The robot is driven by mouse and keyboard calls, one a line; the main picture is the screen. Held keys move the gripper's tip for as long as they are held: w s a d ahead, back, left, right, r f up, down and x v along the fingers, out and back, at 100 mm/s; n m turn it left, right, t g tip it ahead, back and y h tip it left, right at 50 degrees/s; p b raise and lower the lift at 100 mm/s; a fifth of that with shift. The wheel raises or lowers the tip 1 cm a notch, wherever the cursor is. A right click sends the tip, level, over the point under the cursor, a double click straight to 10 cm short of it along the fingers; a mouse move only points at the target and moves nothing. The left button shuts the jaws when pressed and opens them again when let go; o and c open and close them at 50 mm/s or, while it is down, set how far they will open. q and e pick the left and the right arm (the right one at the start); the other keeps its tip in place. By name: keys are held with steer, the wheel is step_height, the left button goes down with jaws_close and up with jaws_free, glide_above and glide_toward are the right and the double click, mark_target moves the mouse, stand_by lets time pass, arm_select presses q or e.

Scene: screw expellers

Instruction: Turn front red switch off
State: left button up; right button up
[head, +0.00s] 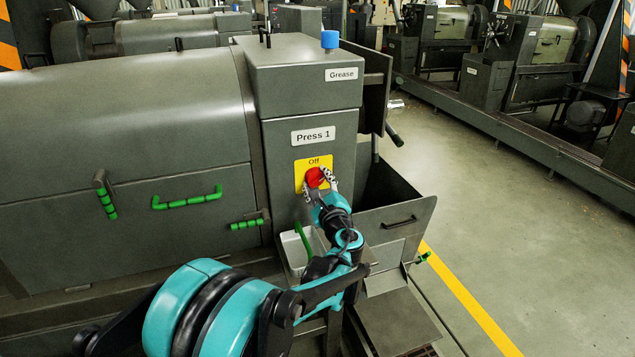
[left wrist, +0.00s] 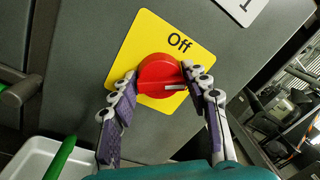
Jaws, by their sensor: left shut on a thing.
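The red switch (head: 314,177) sits on a yellow plate (head: 301,164) marked "Off", on the front of the grey machine under the "Press 1" label. In the left wrist view the round red knob (left wrist: 158,74) has a white mark on its right side, and the yellow plate (left wrist: 146,30) looks tilted. My left gripper (head: 318,182) is at the switch. Its two fingers are closed around the knob from both sides, as the left wrist view shows (left wrist: 160,88). The fingers hide part of the knob's edges. My right gripper is not in view.
A white bin (head: 294,249) with a green handle (head: 303,243) is below the switch. An open grey hopper (head: 398,216) stands to the right. Green handles (head: 187,201) stick out on the left panel. Open floor lies at the right (head: 500,220).

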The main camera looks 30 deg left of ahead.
arm_select(q)
steer(key=n, duration=0.6)
steer(key=shift+f+y, duration=0.2)
steer(key=shift+y, duration=0.1)
steer(key=n+g, duration=0.1)
steer(key=n, duration=0.5)
steer(key=shift+f+y, duration=0.1)
steer(key=shift+y, duration=0.3)
steer(key=o, duration=1.1)
steer(key=shift+o, duration=0.2)
steer(key=shift+d, duration=0.1)
steer(key=v, duration=1.2)
